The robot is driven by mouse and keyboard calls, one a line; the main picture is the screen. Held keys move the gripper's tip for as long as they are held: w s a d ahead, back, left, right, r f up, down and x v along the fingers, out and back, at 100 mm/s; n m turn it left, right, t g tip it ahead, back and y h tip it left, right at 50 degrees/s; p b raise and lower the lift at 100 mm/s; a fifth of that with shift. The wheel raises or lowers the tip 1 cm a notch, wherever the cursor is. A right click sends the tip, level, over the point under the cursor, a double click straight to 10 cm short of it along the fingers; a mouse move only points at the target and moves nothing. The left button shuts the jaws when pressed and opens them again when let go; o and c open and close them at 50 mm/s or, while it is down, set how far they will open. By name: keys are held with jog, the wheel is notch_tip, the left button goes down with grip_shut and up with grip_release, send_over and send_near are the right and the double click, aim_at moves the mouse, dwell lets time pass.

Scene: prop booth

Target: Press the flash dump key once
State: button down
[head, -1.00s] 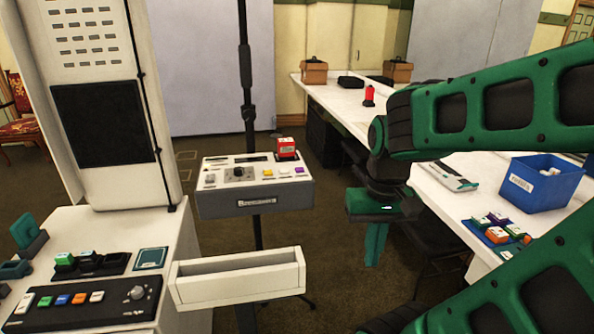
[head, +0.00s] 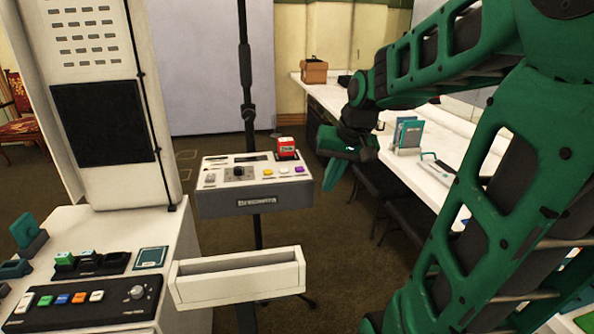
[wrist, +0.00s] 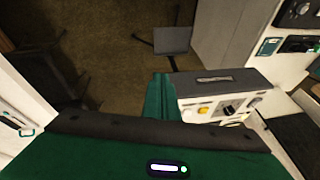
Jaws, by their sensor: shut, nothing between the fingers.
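The key labels are too small to read, so I cannot tell which is the flash dump key. My gripper (head: 330,186) is shut and empty, just right of the box and apart from it in the head view. In the wrist view the green fingers (wrist: 158,98) are beside the box, near its yellow key (wrist: 203,110).
A red block (head: 286,147) sits at the box's back right corner. A white tray (head: 238,278) is in front. A console (head: 80,303) with coloured buttons is at the left. A long white table (head: 400,160) runs behind my arm at the right.

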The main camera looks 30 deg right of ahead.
aim_at(303, 170)
jog(key=w+d+r+t+y, duration=0.1)
jog(key=w+r, duration=0.3)
jog(key=w, duration=0.4)
jog(key=w+d+r+t+y, duration=0.1)
jog(key=w+d+r+t, duration=0.1)
jog(key=w, duration=0.6)
notch_tip(303, 170, up, 2)
jog(key=shift+r+t, duration=0.2)
jog(key=shift+t, duration=0.7)
jog(key=shift+f, duration=4.4)
jog(key=shift+f, duration=0.15)
jog(key=shift+s+f, duration=0.1)
jog(key=shift+f, duration=0.15)
jog(key=shift+f, duration=0.4)
jog(key=shift+r, duration=0.85)
